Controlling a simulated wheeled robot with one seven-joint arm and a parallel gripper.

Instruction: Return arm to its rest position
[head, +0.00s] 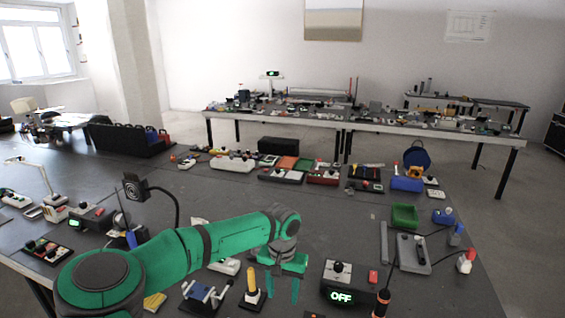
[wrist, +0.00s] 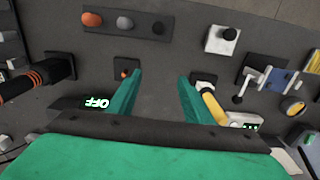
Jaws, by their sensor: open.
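My green arm reaches forward and to the right over the dark table (head: 350,220) in the head view. My gripper (head: 283,285) points down above the table, left of a black box with a lit OFF sign (head: 342,296). In the wrist view my gripper (wrist: 158,92) has its two green fingers well apart, with nothing between them but bare table. The OFF sign (wrist: 97,103) is left of the fingers there. A yellow-handled device (wrist: 212,105) lies just right of the right finger; it also shows in the head view (head: 252,285).
A blue device with levers (head: 205,294) stands left of my gripper. An orange and black handle (head: 381,302) stands to the right. A flexible-necked black device (head: 137,187) rises behind my arm.

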